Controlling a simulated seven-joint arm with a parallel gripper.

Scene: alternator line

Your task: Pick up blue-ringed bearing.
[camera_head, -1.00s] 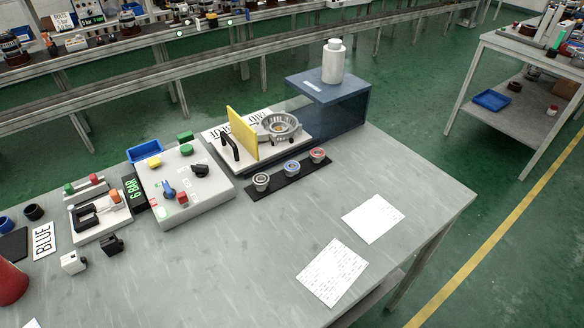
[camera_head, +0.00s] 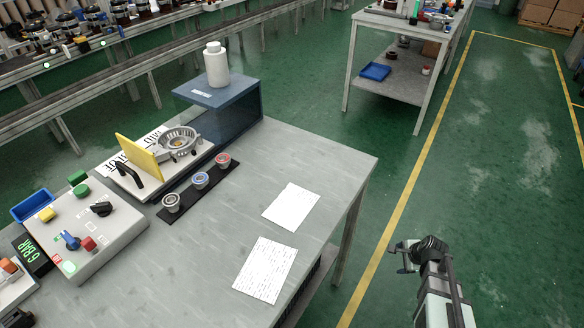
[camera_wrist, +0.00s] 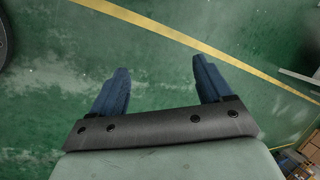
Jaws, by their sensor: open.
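The blue-ringed bearing (camera_head: 200,179) sits in the middle of a row on a black strip (camera_head: 183,205) on the grey table. A grey-ringed bearing (camera_head: 171,202) is to its left and a red-ringed bearing (camera_head: 223,160) to its right. My gripper (camera_head: 402,257) is off the table's right side, above the green floor, far from the bearings. In the wrist view my gripper (camera_wrist: 158,85) is open, with two blue fingers apart and nothing between them. No bearing shows in the wrist view.
Behind the strip stand a housing (camera_head: 180,145) on a white plate, a yellow panel (camera_head: 137,160) and a blue stand (camera_head: 235,108) bearing a white bottle (camera_head: 216,65). A control box (camera_head: 85,225) is at left. Two paper sheets (camera_head: 291,207) (camera_head: 265,270) lie flat at the table's right.

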